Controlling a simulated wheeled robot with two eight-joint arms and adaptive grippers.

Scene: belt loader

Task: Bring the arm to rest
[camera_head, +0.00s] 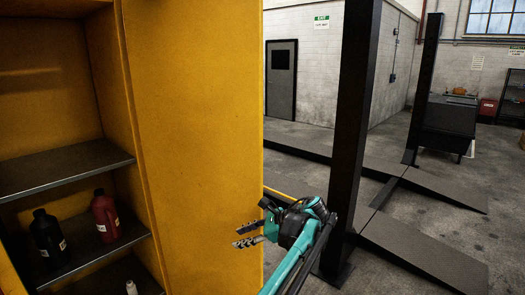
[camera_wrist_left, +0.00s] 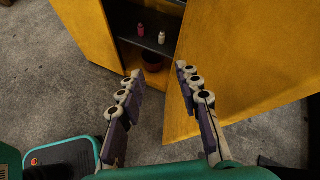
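My left gripper (camera_head: 237,237) is in front of the yellow cabinet door (camera_head: 195,130) in the head view, with its arm coming up from the bottom edge. Its two fingers are apart. In the left wrist view the left gripper (camera_wrist_left: 160,76) is open and empty, with the cabinet beyond the fingertips. The cabinet door (camera_wrist_left: 235,70) is at the right in that view. My right gripper is in neither view.
The open cabinet's shelf (camera_head: 60,175) stands above a black bottle (camera_head: 49,238) and a red bottle (camera_head: 104,216). A black post (camera_head: 352,120) rises right of the gripper. Low dark ramps (camera_head: 425,255) lie on the floor. Bare floor (camera_wrist_left: 45,80) shows left of the cabinet.

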